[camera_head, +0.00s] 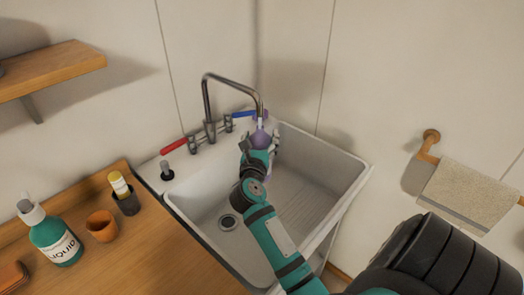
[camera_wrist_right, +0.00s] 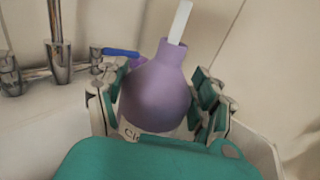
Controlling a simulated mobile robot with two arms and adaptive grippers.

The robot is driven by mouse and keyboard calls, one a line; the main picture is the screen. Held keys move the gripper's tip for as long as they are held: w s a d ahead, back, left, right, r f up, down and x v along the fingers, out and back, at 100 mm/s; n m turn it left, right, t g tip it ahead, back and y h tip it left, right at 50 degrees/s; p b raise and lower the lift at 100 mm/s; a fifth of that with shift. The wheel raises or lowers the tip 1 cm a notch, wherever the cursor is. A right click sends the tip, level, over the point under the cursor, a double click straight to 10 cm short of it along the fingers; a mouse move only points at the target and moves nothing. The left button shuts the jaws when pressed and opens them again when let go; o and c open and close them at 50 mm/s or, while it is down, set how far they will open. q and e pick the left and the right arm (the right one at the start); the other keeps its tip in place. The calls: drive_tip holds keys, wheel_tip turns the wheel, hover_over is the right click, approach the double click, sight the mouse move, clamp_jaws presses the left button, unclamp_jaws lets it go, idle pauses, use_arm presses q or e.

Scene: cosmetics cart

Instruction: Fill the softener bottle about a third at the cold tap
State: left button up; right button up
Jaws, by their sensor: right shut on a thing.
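The purple softener bottle (camera_wrist_right: 160,88) is upright, slightly tilted in the right wrist view, with its neck open. My right gripper (camera_head: 258,148) is shut around its body, a finger on each side. In the head view the bottle (camera_head: 262,138) is largely hidden by the gripper, under the spout of the tap (camera_head: 233,80). A white strip (camera_wrist_right: 180,22), apparently running water, enters the neck. The level inside is hidden. The blue cold handle (camera_head: 243,114) is right of the spout base, the red handle (camera_head: 173,146) left. My left gripper is not in view.
The white sink (camera_head: 190,205) lies below, with a drain at its bottom. Left, a wooden counter (camera_head: 160,255) holds a teal pump bottle (camera_head: 58,240), a cup (camera_head: 101,226) and a dark holder (camera_head: 127,203). A towel (camera_head: 468,192) hangs right.

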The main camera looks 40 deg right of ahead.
sight(262, 146)
drive_tip(key=s+a, duration=0.2)
drive_tip(key=s, duration=0.1)
drive_tip(key=shift+s+a+r+p, duration=0.1)
drive_tip(key=shift+s+a+p, duration=0.1)
drive_tip(key=shift+p, duration=0.15)
drive_tip(key=shift+s+a+r+p, duration=0.15)
drive_tip(key=shift+s+r+p, duration=0.05)
drive_tip(key=shift+r+p, duration=0.25)
drive_tip(key=shift+s+a+r+p, duration=0.15)
drive_tip(key=shift+s+r+p, duration=0.05)
drive_tip(key=shift+r+p, duration=0.2)
drive_tip(key=s+r+p, duration=0.1)
drive_tip(key=s+a+r+p, duration=0.2)
drive_tip(key=r+p, duration=0.1)
drive_tip(key=shift+s+a+r, duration=0.1)
idle(0.6)
